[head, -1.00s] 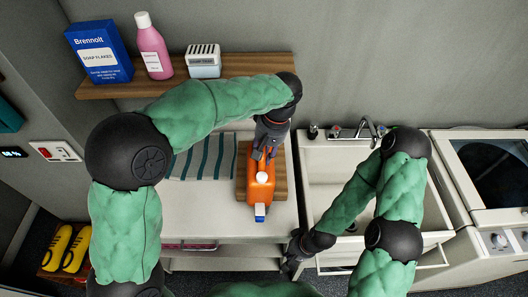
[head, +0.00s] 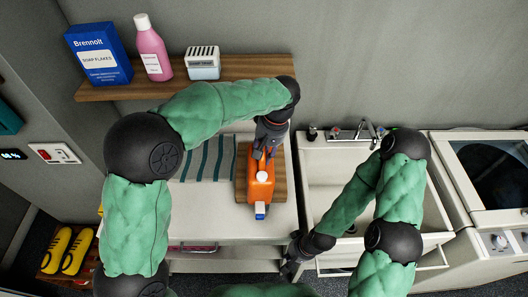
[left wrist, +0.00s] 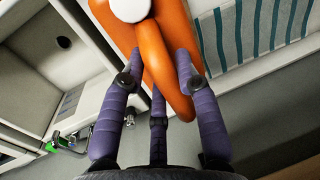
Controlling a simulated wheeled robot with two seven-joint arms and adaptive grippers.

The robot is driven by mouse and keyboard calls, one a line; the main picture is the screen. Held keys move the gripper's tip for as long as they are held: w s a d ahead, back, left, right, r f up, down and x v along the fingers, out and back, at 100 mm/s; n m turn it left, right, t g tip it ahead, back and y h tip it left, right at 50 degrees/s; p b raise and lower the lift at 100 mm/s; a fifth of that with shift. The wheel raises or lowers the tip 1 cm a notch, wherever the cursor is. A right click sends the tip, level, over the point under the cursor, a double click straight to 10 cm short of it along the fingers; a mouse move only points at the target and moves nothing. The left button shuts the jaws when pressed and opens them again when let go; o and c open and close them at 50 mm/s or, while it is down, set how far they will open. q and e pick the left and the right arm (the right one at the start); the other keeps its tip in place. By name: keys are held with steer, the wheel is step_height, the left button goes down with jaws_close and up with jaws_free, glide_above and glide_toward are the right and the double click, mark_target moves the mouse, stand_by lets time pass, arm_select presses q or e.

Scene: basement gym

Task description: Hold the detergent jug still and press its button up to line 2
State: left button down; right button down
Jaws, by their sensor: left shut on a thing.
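The orange detergent jug (head: 260,189) lies on a wooden board (head: 279,183) on the white counter. It has a white cap (head: 262,176) on top and a blue-and-white piece, seemingly the button (head: 260,211), at its near end. My left gripper (head: 265,152) is shut on the far end of the jug. In the left wrist view the fingers of my left gripper (left wrist: 158,80) sit on both sides of the orange handle (left wrist: 165,75). My right gripper (head: 288,268) hangs low by the counter's front edge, away from the jug; its fingers are too small to read.
A striped cloth (head: 206,159) lies left of the board. A sink (head: 322,185) is to the right, with a washing machine (head: 487,170) beyond. The shelf (head: 120,88) above holds a blue box (head: 98,53), a pink bottle (head: 152,46) and a white container (head: 203,62).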

arm_select(q)
steer(key=w+f, duration=0.5)
steer(key=w, duration=0.1)
steer(key=shift+w+d+f, duration=0.25)
steer(key=shift+f, duration=0.1)
stand_by(2.0)
steer(key=shift+f, duration=0.1)
steer(key=shift+s+f, duration=0.1)
steer(key=shift+f, duration=0.05)
steer(key=shift+s+f, duration=0.15)
stand_by(1.1)
